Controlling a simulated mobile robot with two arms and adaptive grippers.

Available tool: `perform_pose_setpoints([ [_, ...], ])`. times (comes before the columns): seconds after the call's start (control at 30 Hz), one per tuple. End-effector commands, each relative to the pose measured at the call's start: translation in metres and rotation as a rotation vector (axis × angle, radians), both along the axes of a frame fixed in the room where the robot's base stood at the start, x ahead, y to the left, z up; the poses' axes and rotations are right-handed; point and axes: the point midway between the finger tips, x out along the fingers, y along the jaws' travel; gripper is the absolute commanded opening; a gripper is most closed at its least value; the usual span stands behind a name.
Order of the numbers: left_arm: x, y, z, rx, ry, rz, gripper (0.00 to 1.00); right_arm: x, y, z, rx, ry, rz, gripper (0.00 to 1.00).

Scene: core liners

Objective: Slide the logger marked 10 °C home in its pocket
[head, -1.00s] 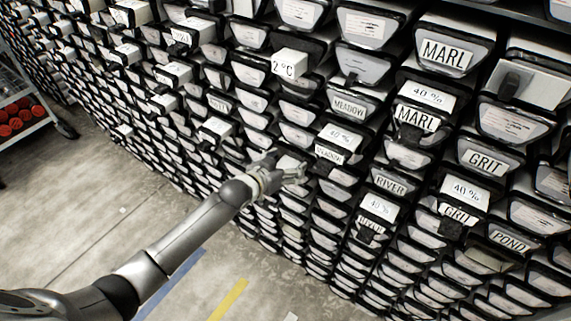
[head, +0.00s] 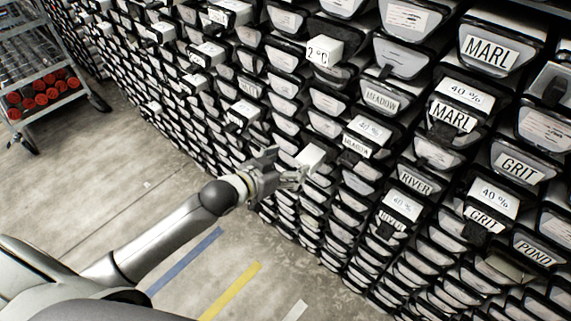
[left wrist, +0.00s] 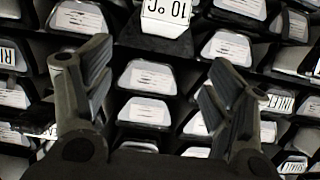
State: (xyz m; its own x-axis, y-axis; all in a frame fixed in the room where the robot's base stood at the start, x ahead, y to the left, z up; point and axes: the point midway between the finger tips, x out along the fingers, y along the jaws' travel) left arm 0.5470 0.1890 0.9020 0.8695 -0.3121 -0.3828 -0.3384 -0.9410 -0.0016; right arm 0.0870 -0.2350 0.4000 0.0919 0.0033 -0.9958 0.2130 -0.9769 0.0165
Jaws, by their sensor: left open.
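The logger marked 10 °C is a white block (left wrist: 166,17) at the top middle of the left wrist view, its marking upside down there. It sticks out from the front of a dark-rimmed drawer-like pocket. In the head view a white block (head: 311,156) beside my left gripper appears to be this logger; its marking is not readable there. My left gripper (head: 288,167) is open and empty, just left of and below the block. In the left wrist view its two fingers (left wrist: 158,68) stand wide apart, with the logger beyond them and untouched. My right gripper is not in view.
A wall of stacked pockets with pale labels fills the right. Similar white blocks jut out, including one marked 2 °C (head: 322,50) and several marked 40 % (head: 464,95). A cart (head: 45,75) with red-ended cylinders stands at the far left. The floor (head: 95,175) is clear.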

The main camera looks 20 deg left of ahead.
Motion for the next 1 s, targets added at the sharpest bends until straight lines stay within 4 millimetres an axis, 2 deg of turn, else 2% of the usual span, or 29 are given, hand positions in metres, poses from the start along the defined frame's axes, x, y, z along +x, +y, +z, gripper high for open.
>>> perform_pose_setpoints([
  [0.37,-0.004,0.001,0.002,0.0,0.001,0.0,0.78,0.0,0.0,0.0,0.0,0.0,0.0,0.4],
  [0.57,-0.006,-0.003,-0.006,-0.087,0.026,0.016,0.54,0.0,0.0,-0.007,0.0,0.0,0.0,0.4],
  [0.67,-0.009,-0.012,-0.017,-0.267,0.078,0.052,0.41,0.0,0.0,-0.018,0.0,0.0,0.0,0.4],
  [0.77,-0.013,-0.022,-0.03,-0.544,0.16,0.11,0.28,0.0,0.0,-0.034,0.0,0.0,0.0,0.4],
  [0.9,-0.018,-0.032,-0.043,-0.996,0.295,0.21,0.1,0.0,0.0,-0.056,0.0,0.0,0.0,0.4],
  [1.0,-0.02,-0.033,-0.05,-1.321,0.392,0.281,0.0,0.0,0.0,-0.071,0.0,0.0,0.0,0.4],
])
